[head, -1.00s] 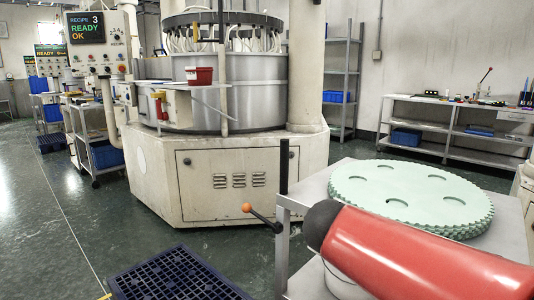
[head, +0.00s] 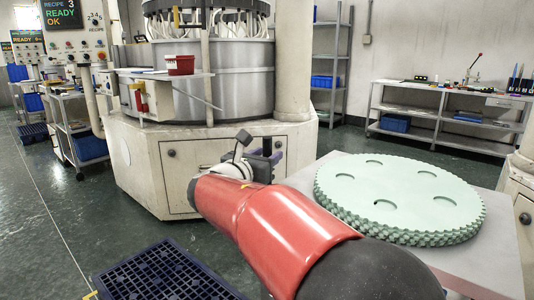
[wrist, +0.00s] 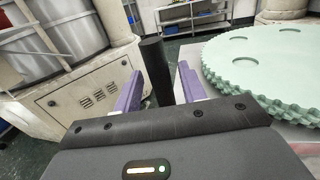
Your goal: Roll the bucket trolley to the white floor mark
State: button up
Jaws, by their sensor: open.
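A grey-topped trolley (head: 490,262) stands at the right with a stack of pale green toothed discs (head: 400,192) on it. A black upright post (wrist: 156,70) rises at its near-left corner; in the head view it is mostly hidden by my gripper. My gripper (head: 264,156) reaches forward at the post. In the wrist view my gripper (wrist: 158,88) has its purple fingers open, one on each side of the post, with gaps showing. My red arm hides the trolley's lower part and any bucket there. I see no clear white floor mark.
A large lapping machine (head: 215,150) stands just behind my gripper. A dark blue slotted crate (head: 165,275) lies on the floor at front left. Shelves (head: 440,115) line the right wall. Green floor (head: 60,225) is open at left.

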jog(key=shift+w+d, duration=0.25)
jog(key=shift+w, duration=0.2)
jog(key=shift+c, duration=0.4)
grip_shut()
jog(key=shift+d, duration=0.1)
